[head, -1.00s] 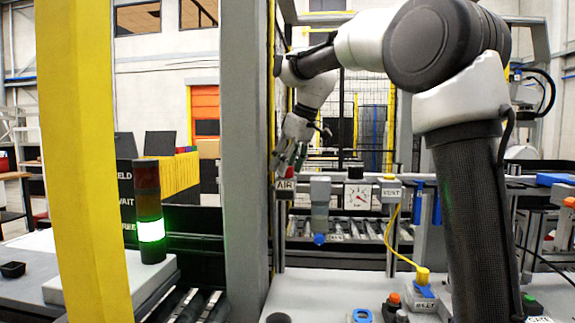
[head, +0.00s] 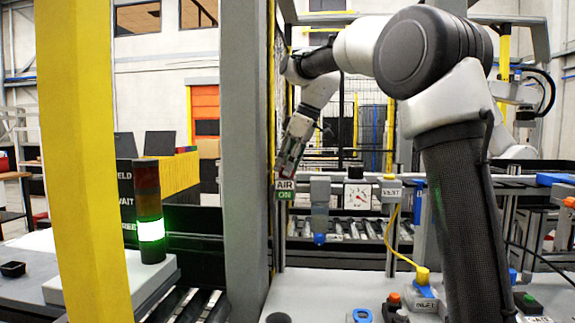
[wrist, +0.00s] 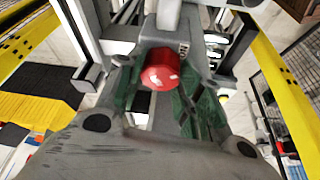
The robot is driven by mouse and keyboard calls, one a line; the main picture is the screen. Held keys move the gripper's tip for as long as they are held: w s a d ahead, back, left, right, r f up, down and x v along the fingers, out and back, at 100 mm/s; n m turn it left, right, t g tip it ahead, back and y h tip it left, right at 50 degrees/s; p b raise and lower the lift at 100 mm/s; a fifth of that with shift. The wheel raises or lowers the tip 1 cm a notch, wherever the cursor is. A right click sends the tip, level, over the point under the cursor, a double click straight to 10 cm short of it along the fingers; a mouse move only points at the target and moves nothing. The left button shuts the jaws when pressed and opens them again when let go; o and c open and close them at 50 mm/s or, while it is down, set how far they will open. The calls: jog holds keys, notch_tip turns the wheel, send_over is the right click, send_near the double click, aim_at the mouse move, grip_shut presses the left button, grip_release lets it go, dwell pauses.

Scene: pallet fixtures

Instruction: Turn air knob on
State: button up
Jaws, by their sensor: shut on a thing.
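The red air knob (wrist: 160,70) sits between my two green-padded fingers in the wrist view. My gripper (wrist: 163,88) is shut on it. In the head view my gripper (head: 288,168) points down right above the AIR sign (head: 285,184), and it hides most or all of the knob. A green ON plate (head: 286,195) shows just under the sign.
A pressure gauge (head: 357,197) and a VENT block (head: 391,190) stand to the right on the same rail. A yellow hose (head: 393,238) runs down from the block. A grey post (head: 244,150) stands close on the left. The stack light (head: 150,231) glows green.

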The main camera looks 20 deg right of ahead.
jog(key=shift+n+g, duration=0.4)
jog(key=shift+n, duration=0.7)
jog(key=o, duration=1)
jog(key=shift+o, duration=0.2)
jog(key=shift+d+r, duration=0.1)
jog(key=shift+r, duration=0.05)
jog(key=v, duration=1.1)
jog(key=shift+d+r, duration=0.3)
